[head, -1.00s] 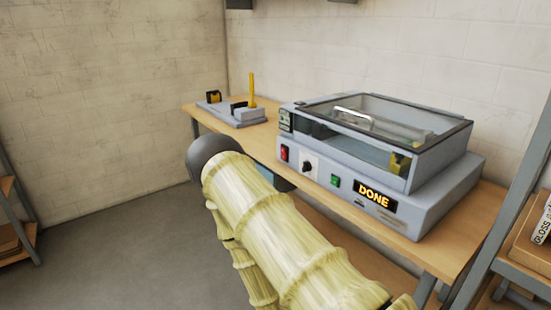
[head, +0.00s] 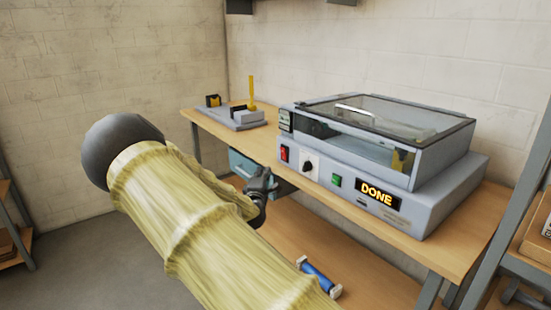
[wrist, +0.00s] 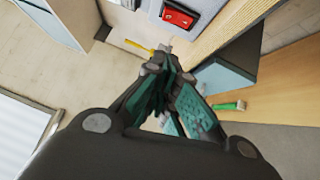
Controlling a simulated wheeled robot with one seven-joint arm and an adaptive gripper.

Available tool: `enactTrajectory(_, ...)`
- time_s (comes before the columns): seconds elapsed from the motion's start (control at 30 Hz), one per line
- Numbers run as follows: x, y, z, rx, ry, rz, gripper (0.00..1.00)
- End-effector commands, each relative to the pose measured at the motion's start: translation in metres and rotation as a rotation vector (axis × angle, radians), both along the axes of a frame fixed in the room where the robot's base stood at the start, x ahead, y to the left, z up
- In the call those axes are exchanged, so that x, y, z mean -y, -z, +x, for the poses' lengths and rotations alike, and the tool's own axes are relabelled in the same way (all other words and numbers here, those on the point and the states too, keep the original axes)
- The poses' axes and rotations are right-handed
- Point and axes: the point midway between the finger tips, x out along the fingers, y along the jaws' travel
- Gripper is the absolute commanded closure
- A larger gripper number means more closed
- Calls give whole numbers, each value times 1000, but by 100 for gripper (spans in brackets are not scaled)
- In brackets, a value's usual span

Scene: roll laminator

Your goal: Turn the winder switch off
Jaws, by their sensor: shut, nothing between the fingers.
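The grey laminator (head: 430,205) stands on the bench with its lid down and "DONE" lit on its display (head: 378,193). Its front has a red rocker switch (head: 285,153), a dark knob (head: 308,167) and a green button (head: 336,181). The red switch also shows in the wrist view (wrist: 178,17). Behind it, a small grey unit (head: 236,121) carries an upright yellow lever (head: 251,92). No label tells which control is the winder switch. My gripper (head: 260,185) is in front of the bench edge, below the red switch, apart from it. Its fingers (wrist: 168,66) are shut and empty.
The wooden bench (head: 205,121) has its front edge near my gripper. A teal box (head: 250,169) hangs under the bench, partly hidden by my arm. A blue roll (head: 319,276) lies on the lower shelf. A metal rack (head: 515,205) stands at the right.

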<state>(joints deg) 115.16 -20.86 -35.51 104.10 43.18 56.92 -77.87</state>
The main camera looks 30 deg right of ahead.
Motion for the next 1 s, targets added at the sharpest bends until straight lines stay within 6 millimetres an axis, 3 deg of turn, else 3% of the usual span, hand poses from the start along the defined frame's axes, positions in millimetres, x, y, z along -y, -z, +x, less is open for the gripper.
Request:
enactTrajectory(0.37,4,0,4,-1,0,3,100)
enactTrajectory(1.0,69,-11,77,-1,1,5,100)
